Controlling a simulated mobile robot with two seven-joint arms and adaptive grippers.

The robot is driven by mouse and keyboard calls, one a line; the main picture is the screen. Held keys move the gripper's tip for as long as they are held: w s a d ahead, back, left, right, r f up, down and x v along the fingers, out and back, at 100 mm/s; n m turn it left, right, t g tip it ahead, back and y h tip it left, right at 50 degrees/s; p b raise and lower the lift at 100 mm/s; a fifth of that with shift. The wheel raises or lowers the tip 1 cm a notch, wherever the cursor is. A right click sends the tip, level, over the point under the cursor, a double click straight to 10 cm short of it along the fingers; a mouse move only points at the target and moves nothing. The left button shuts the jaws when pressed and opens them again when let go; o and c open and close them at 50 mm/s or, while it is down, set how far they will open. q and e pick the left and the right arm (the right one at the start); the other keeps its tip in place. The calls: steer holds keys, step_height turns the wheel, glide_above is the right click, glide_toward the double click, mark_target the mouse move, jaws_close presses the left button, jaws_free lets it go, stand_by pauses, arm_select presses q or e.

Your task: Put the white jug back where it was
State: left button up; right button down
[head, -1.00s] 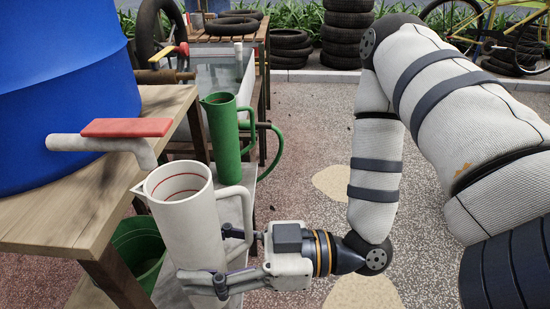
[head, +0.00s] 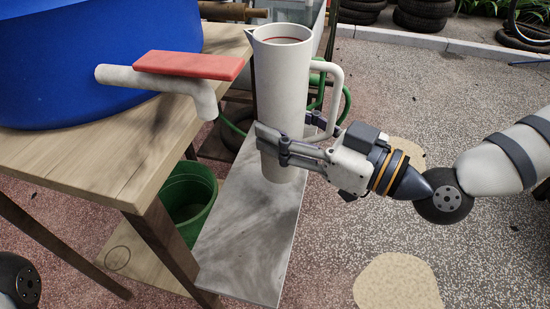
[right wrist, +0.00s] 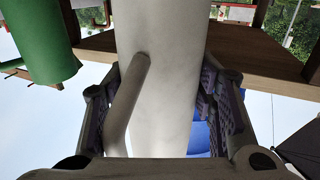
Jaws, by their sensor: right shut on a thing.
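The white jug (head: 282,80) stands upright in the head view, right of the tap, with a red line inside its rim and its handle to the right. My right gripper (head: 290,150) is shut around its lower body, coming from the right. In the right wrist view the jug (right wrist: 165,75) fills the space between the fingers (right wrist: 165,115). Its base is over the grey metal shelf (head: 245,235); I cannot tell whether it touches. Whether it holds water is hidden. My left gripper is out of view.
The blue barrel (head: 80,60) with its red-handled tap (head: 185,68) sits on the wooden table (head: 110,165). A green bucket (head: 190,205) stands below. A green jug (head: 346,105) is mostly hidden behind the white one; it also shows in the wrist view (right wrist: 40,45). The shelf's front is bare.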

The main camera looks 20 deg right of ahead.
steer(key=w+f+b, duration=0.1)
steer(key=w+f, duration=0.1)
steer(key=f, duration=0.1)
steer(key=w+f+b, duration=0.1)
steer(key=w+f, duration=0.1)
steer(key=f, duration=0.1)
steer(key=w+f+b, duration=0.1)
steer(key=f+b, duration=0.1)
steer(key=f, duration=0.1)
steer(key=shift+w+d+f, duration=0.15)
steer(key=shift+w+d, duration=0.2)
steer(key=shift+w, duration=0.05)
steer(key=c, duration=0.7)
jaws_free()
